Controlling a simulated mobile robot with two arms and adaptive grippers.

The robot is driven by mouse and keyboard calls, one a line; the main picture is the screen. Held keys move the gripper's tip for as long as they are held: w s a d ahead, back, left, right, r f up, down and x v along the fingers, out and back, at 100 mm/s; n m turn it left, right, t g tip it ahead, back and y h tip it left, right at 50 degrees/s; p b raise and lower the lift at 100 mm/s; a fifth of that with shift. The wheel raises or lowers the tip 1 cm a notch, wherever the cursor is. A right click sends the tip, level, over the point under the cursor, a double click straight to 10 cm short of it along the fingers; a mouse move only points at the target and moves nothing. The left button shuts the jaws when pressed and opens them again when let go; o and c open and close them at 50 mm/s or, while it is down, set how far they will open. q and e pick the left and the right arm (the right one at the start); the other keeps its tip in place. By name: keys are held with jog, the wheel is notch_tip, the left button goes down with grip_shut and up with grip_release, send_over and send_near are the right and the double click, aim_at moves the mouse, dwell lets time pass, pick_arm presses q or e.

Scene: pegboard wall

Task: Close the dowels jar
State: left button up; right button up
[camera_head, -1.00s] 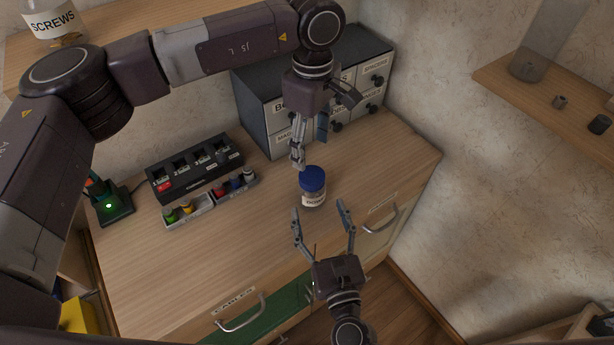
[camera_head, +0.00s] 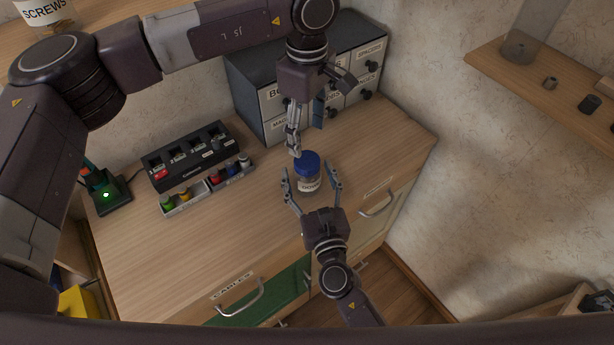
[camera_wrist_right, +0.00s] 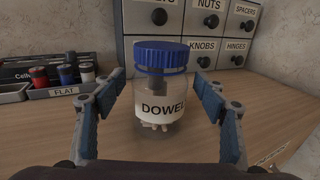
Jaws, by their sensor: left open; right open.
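The dowels jar (camera_head: 308,177) is clear with a white label and stands upright on the wooden counter. Its blue lid (camera_head: 307,162) sits on top; I cannot tell how tightly it is on. In the right wrist view the jar (camera_wrist_right: 160,107) stands between the fingers with a few dowels at its bottom. My right gripper (camera_head: 312,180) is open, its fingers on either side of the jar, with gaps to it in the wrist view. My left gripper (camera_head: 297,154) is open, pointing down just above and left of the lid; whether it touches the lid is unclear.
A grey cabinet of small labelled drawers (camera_head: 262,75) stands behind the jar. A black charger box (camera_head: 187,157) and small trays with coloured bottles (camera_head: 184,198) are to the left. Drawer handles (camera_head: 378,207) stick out at the front. Counter space around the jar is clear.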

jog(key=shift+w, duration=0.2)
grip_shut()
dwell(0.5)
